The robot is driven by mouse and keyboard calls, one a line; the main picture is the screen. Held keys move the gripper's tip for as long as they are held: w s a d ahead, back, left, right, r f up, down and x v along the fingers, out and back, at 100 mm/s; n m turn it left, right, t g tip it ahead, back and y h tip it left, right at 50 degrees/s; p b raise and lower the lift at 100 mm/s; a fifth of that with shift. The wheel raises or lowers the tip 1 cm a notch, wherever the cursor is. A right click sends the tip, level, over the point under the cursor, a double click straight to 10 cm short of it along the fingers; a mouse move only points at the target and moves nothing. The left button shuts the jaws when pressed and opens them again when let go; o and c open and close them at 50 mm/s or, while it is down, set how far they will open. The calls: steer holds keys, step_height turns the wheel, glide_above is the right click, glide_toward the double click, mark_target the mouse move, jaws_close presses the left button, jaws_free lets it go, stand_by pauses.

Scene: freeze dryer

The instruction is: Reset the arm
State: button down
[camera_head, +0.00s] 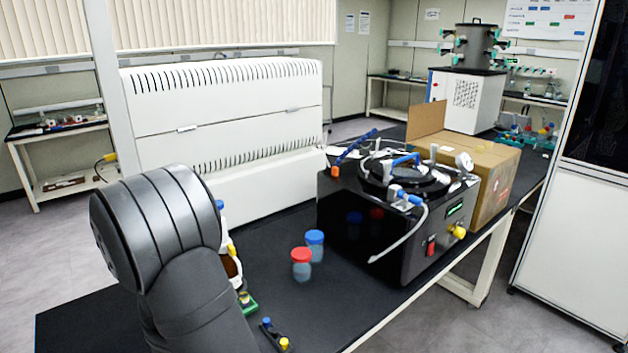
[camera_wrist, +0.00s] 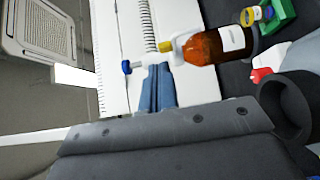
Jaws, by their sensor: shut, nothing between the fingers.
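My gripper (camera_wrist: 157,88) shows in the wrist view as two blue-grey fingers pressed together, with nothing between them. In the head view my dark arm rises at the lower left, and my gripper is hidden there. A brown bottle (camera_wrist: 215,46) with a white label and yellow cap lies to the right of the fingertips in the wrist view, apart from them. It is partly hidden behind my arm in the head view (camera_head: 232,266). The freeze dryer (camera_head: 467,98), a white cabinet under a dark drum with several side valves, stands at the back right.
A red-capped jar (camera_head: 301,265) and a blue-capped jar (camera_head: 314,246) stand on the black bench (camera_head: 345,312). A black machine (camera_head: 400,220) with a round lid and a cardboard box (camera_head: 490,170) stand to the right. A white slotted unit (camera_head: 225,120) stands behind.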

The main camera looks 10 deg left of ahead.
glide_toward(230, 251)
steer(key=w+a, duration=0.2)
steer(key=w, duration=0.1)
steer(key=shift+w+d, duration=0.55)
steer(key=shift+w, duration=0.35)
steer(key=shift+w+d, duration=0.5)
steer(key=shift+w, duration=0.45)
